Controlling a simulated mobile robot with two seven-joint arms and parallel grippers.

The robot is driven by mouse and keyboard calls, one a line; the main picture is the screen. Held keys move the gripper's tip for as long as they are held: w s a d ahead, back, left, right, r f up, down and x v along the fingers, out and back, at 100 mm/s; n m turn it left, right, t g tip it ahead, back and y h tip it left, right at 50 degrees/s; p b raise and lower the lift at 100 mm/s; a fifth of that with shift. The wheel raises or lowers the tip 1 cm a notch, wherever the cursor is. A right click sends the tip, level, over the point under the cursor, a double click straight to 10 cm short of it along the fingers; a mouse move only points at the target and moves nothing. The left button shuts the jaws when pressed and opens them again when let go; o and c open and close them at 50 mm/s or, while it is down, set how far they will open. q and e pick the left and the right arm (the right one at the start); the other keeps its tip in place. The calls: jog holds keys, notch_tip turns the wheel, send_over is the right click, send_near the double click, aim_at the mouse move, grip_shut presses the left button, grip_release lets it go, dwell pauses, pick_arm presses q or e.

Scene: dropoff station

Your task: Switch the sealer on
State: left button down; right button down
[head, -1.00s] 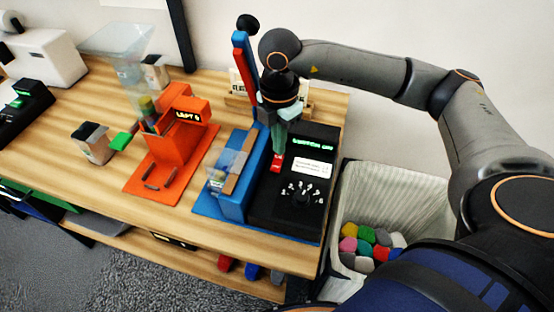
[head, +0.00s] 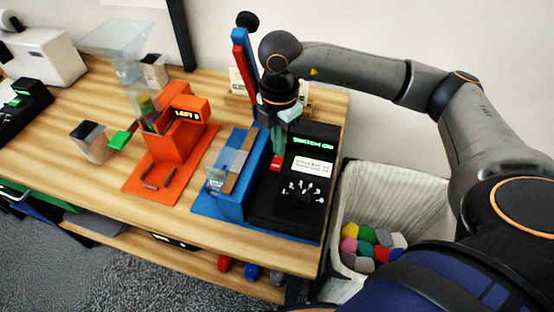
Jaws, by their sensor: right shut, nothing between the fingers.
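The sealer is a blue and black machine on the right part of the table, with a long blue and red lever standing up at its back. Its black control box (head: 283,213) carries a green lit display (head: 313,143) that appears to read "SWITCH ON", a white label and a dial (head: 302,194). A small red switch (head: 275,163) sits on the box's upper left. My right gripper (head: 278,150) points down, shut and empty, with its tips right at the red switch. Whether they touch it I cannot tell. My left gripper is out of view.
An orange machine (head: 171,152) with a clear hopper stands left of the sealer. A jar (head: 92,143) with a green piece stands farther left. A lined bin (head: 345,210) with colourful balls stands right of the table. Bare wood lies at the front left.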

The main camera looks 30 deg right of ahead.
jog(key=shift+f+b, duration=0.5)
jog(key=shift+f, duration=0.1)
dwell(0.3)
jog(key=shift+r+p, duration=2.6)
jog(key=shift+r, duration=0.95)
jog(key=shift+s+f, duration=0.1)
